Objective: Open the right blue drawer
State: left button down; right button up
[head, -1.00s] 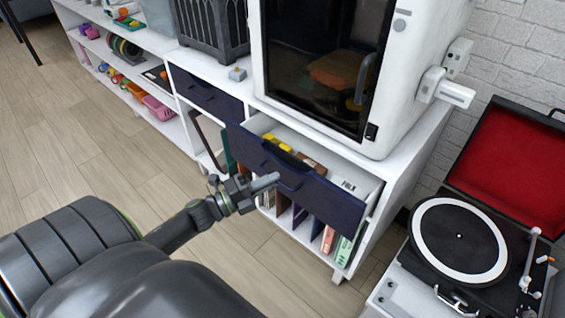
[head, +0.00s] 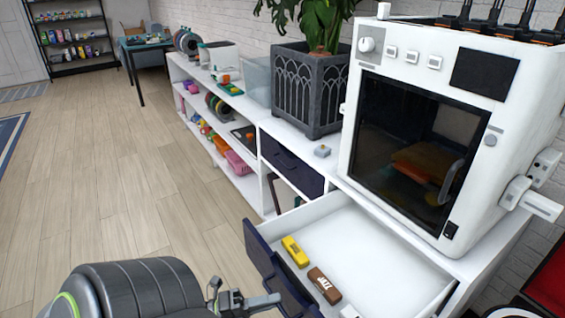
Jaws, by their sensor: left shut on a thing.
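The right blue drawer (head: 259,250) is pulled far out of the white cabinet, beneath the white 3D printer. Its white interior shows, with a yellow item (head: 295,251) and a brown item (head: 324,286) lying inside. My left gripper (head: 270,300) is at the bottom of the view, at the outer side of the drawer front, shut on its handle. The lower end of the drawer front is cut off by the picture edge. My right gripper is not in view.
The left blue drawer (head: 292,162) is closed. A 3D printer (head: 480,130) and a plant in a grey pot (head: 305,92) stand on the cabinet top. Wooden floor (head: 130,180) lies clear to the left.

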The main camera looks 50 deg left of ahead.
pick_arm(q)
jog(key=shift+s, duration=0.35)
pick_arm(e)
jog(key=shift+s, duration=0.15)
pick_arm(q)
jog(key=c, duration=1.5)
grip_release()
jog(key=b+v, duration=0.2)
jog(key=v, duration=1.5)
jog(key=shift+s+a, duration=0.15)
jog(key=shift+a, duration=0.05)
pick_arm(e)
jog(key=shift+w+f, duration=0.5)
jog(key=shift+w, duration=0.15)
